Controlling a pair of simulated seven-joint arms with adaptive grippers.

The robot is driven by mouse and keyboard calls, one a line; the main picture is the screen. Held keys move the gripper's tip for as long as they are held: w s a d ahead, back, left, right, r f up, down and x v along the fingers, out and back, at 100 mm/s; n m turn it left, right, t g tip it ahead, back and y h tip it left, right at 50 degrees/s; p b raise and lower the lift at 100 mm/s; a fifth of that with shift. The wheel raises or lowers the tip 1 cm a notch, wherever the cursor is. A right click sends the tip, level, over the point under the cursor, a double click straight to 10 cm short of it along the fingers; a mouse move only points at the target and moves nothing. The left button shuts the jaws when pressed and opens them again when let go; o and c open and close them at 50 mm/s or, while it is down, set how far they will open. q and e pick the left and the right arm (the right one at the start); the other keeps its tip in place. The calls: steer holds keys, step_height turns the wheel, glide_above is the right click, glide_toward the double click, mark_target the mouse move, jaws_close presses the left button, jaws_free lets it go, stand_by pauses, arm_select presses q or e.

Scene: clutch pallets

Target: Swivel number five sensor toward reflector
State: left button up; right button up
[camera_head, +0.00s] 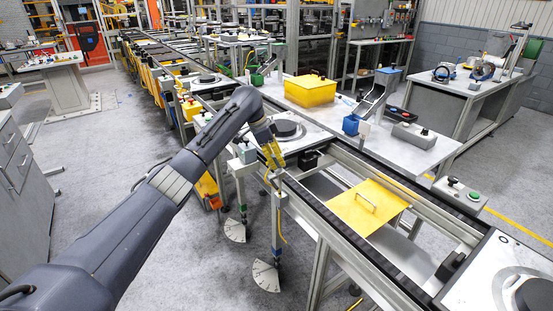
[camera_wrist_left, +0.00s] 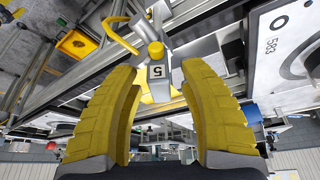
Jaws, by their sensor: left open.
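The number five sensor (camera_wrist_left: 156,72) is a small grey block with a black "5" on a white label, a yellow top part and a curved yellow cable. In the wrist view it lies between the tips of my open left gripper (camera_wrist_left: 160,80), with a gap visible on each side. In the head view my left gripper (camera_head: 272,158) points down over the near conveyor edge, at the top of a post (camera_head: 277,225) with a white fan-shaped plate (camera_head: 266,277) near its foot. The gripper mostly hides the sensor there. I cannot clearly pick out the reflector. My right gripper is out of view.
The conveyor rail (camera_head: 345,225) runs right beside the gripper. A second post has a fan-shaped plate (camera_head: 235,231) to the left. A yellow plate with a handle (camera_head: 367,207) lies right of the gripper. A yellow box (camera_head: 310,91) stands on the bench behind. Floor at left is clear.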

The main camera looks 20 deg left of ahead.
arm_select(q)
steer(key=shift+c, duration=0.3)
jaws_close()
steer(key=n+t, duration=0.1)
steer(key=n, duration=0.1)
steer(key=n+y, duration=0.1)
steer(key=n, duration=0.2)
steer(key=shift+s+d+r+t, duration=0.1)
steer(key=shift+s+d+t, duration=0.1)
steer(key=shift+t, duration=0.2)
steer(key=shift+o, duration=0.3)
jaws_free()
